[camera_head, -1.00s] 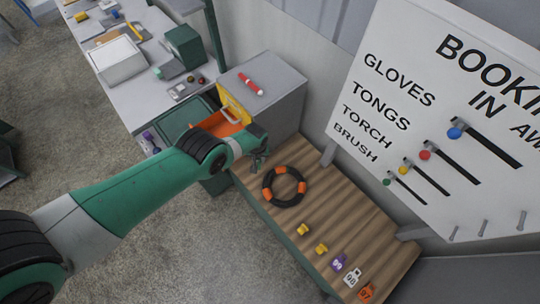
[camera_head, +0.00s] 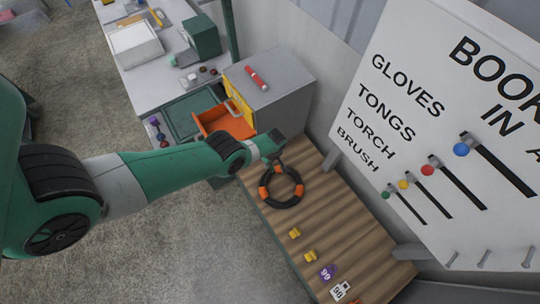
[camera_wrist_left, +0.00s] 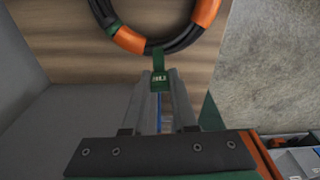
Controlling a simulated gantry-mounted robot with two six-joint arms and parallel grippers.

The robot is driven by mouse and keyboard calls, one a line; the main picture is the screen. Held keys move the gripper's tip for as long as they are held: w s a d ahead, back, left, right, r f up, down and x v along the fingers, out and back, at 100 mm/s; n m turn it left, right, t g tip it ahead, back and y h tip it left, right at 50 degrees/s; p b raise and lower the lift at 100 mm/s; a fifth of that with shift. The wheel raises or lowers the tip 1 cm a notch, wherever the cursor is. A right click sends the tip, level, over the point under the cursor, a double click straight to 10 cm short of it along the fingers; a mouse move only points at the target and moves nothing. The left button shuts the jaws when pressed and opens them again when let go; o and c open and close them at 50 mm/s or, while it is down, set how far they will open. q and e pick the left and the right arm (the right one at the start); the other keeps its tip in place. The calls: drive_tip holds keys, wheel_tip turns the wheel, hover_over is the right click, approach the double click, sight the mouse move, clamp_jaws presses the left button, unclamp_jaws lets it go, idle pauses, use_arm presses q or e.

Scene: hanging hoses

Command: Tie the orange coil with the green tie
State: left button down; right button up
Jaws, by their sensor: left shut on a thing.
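The coil is a black hose ring with orange bands (camera_head: 299,190), lying on the slatted wooden bench. Part of the ring also shows at the top of the left wrist view (camera_wrist_left: 131,40), with a dark green piece on it beside one orange band. My left gripper (camera_head: 276,160) is at the ring's upper edge. In the left wrist view its fingers (camera_wrist_left: 160,82) are shut on the green tie (camera_wrist_left: 159,68), which has pale lettering. The tie reaches up to the hose; whether it goes around it I cannot tell. The right gripper is not in view.
A grey cabinet (camera_head: 285,95) with a red tube (camera_head: 256,77) on top and an open orange drawer (camera_head: 226,122) stands beside the bench (camera_head: 345,235). Small yellow pieces (camera_head: 294,233) and numbered tags (camera_head: 327,272) lie along the bench. A lettered board (camera_head: 440,120) with hooks stands behind.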

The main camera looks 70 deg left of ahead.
sight(269, 171)
use_arm(q)
drive_tip(key=shift+f+b, duration=1.75)
drive_tip(key=shift+f, duration=0.15)
drive_tip(key=shift+f, duration=0.15)
drive_tip(key=shift+f+b, duration=1)
drive_tip(key=shift+b, duration=0.2)
drive_tip(key=shift+f+b, duration=0.5)
drive_tip(key=shift+f, duration=0.05)
